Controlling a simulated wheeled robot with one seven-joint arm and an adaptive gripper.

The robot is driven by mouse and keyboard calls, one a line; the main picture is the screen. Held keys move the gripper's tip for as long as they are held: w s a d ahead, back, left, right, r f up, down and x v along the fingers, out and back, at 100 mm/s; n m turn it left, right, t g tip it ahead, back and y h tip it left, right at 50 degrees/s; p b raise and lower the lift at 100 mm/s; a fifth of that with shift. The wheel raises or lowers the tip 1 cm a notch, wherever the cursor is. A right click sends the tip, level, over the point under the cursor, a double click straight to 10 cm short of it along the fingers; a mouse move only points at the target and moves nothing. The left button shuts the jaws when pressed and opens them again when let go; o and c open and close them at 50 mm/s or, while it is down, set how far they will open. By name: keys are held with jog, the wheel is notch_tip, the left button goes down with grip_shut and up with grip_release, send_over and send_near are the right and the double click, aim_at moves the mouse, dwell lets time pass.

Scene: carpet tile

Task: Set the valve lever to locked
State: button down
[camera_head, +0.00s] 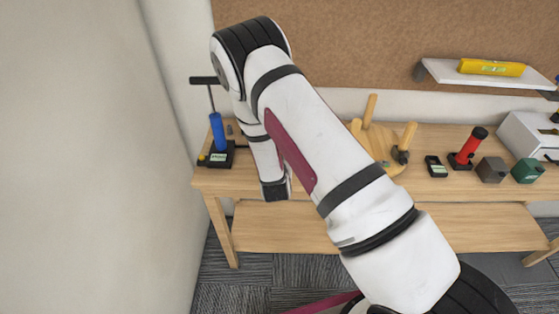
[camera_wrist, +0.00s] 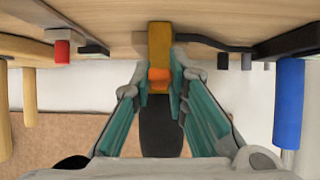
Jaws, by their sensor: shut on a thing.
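In the wrist view, the two teal fingers of my gripper (camera_wrist: 175,88) are closed in around a narrow yellow and orange piece, which I take for the valve lever (camera_wrist: 159,74). A yellow-brown part (camera_wrist: 159,42) runs from it to the wooden bench. A dark rounded shape (camera_wrist: 160,125) lies between the fingers, nearer the camera. No locked marking is readable. In the head view, my arm covers the valve, and my fingers cannot be made out.
A blue pump (camera_head: 217,132) with a T-handle stands at the bench's left end; it also shows in the wrist view (camera_wrist: 289,100). Wooden pegs (camera_head: 369,110), a red-handled device (camera_head: 467,147) and small boxes stand to the right on the bench (camera_head: 215,183). A wall is close at left.

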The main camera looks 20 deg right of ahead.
jog(key=shift+f, duration=0.15)
dwell(0.4)
jog(key=c, duration=1.6)
grip_release()
jog(key=shift+o, duration=0.2)
jog(key=v, duration=1.2)
jog(key=shift+f, duration=0.15)
jog(key=shift+a, duration=0.1)
